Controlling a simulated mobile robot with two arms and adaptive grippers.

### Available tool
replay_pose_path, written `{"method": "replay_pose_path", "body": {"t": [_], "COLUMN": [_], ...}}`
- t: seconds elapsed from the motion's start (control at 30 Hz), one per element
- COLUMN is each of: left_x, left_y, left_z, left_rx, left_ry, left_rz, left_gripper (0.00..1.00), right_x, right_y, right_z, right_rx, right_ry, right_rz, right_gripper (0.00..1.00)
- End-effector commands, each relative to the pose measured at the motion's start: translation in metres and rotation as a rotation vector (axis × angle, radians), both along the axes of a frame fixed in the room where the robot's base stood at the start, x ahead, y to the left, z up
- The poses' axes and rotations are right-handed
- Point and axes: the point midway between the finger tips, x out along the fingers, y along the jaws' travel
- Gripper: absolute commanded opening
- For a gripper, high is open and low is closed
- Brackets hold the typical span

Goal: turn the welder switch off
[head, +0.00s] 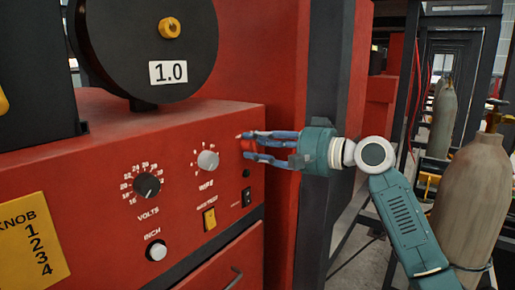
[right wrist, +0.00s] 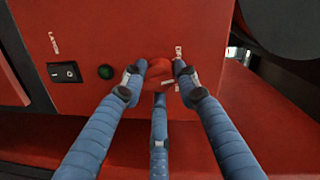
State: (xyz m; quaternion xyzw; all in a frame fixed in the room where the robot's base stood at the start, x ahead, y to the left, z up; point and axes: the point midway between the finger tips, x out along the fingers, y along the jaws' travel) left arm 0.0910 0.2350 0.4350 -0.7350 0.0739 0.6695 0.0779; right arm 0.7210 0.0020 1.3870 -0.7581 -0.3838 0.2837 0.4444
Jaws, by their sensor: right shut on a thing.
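The red welder (head: 110,190) stands at the left in the head view, its front panel facing me. My right gripper (head: 246,145) has three blue fingers and is shut on a red knob (head: 249,144) at the panel's upper right. In the right wrist view the red knob (right wrist: 159,70) sits between the fingertips (right wrist: 155,75). White lettering by the knob is partly hidden by a finger and I cannot read it. A black rocker switch (head: 246,197) is below the knob; it also shows in the right wrist view (right wrist: 66,72). My left gripper is not in view.
The panel also has a volts dial (head: 147,186), a wire dial (head: 208,160), a yellow switch (head: 209,219) and an inch button (head: 157,250). A black spool labelled 1.0 (head: 145,40) is above. A gas cylinder (head: 472,200) stands at the right.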

Motion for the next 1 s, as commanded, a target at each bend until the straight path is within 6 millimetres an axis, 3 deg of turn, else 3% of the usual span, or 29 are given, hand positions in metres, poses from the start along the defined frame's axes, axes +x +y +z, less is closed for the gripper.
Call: {"method": "replay_pose_path", "body": {"t": [0.5, 1.0], "left_x": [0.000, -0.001], "left_y": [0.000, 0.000], "left_z": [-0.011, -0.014], "left_rx": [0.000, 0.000], "left_ry": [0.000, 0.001], "left_rz": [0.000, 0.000], "left_gripper": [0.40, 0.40], "right_x": [-0.001, -0.001], "right_y": [0.000, 0.000], "right_z": [0.002, 0.003], "right_rx": [-0.237, -0.311], "right_ry": [-0.332, -0.434], "right_rz": [-0.003, -0.003], "right_gripper": [0.04, 0.04]}}
